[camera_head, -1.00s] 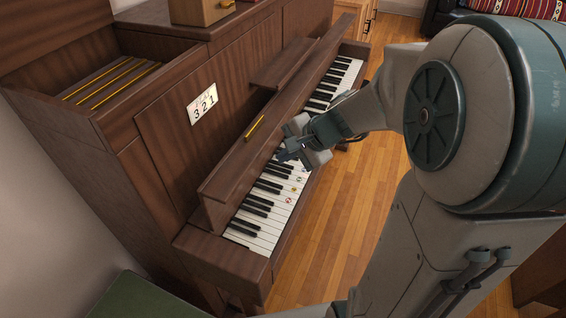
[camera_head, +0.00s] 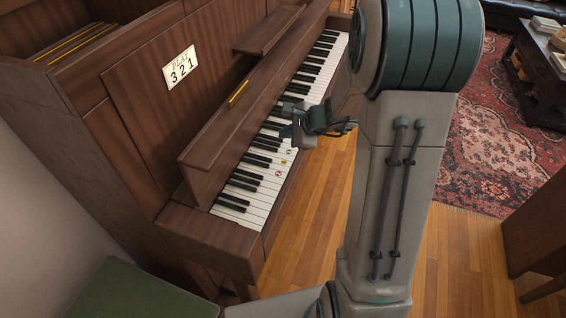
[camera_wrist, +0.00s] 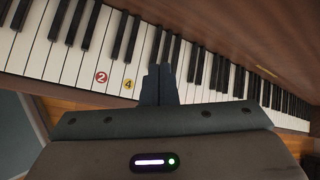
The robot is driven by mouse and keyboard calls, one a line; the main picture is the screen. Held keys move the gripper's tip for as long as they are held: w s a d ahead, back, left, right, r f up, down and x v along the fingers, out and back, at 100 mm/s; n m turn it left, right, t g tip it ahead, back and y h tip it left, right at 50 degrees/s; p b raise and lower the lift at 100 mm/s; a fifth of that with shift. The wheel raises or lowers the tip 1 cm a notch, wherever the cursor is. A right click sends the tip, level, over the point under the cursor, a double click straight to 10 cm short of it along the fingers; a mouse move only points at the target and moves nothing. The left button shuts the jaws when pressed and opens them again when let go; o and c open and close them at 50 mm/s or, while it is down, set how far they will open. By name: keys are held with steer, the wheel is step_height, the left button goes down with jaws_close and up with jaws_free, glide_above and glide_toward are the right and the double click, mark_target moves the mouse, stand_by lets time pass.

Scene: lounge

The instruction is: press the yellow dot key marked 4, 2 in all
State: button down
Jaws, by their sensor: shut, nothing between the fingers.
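The yellow dot key marked 4 (camera_wrist: 128,84) is in the wrist view, just left of my fingertips. In the head view the yellow dot (camera_head: 284,162) is small on the white keys, and its number is unreadable. A red dot key marked 2 (camera_wrist: 101,77) lies left of it in the wrist view. My gripper (camera_wrist: 158,70) is shut and empty, with its fingertips over the keys to the right of the yellow dot. In the head view my gripper (camera_head: 291,131) is at the keyboard, beyond the dots. I cannot tell whether it touches a key.
Wooden floor (camera_head: 310,205) lies open in front. A green-topped seat (camera_head: 140,292) is at lower left.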

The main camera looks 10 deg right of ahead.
steer(key=b, duration=0.6)
glide_above(282, 163)
steer(key=d, duration=0.1)
steer(key=f, duration=0.7)
steer(key=shift+s+d+f, duration=0.1)
steer(key=shift+s+f, duration=0.05)
steer(key=shift+s, duration=0.2)
steer(key=shift+f+b, duration=0.7)
stand_by(0.4)
steer(key=shift+f+b, duration=0.4)
steer(key=shift+b, duration=0.2)
steer(key=shift+f+b, duration=0.6)
steer(key=shift+b, duration=0.1)
stand_by(0.5)
steer(key=shift+s+f+b, duration=0.2)
steer(key=shift+f+b, duration=0.1)
steer(key=shift+f, duration=0.05)
stand_by(0.4)
steer(key=shift+w+r+p, duration=0.25)
steer(key=shift+r+p, duration=0.6)
steer(key=shift+r, duration=0.25)
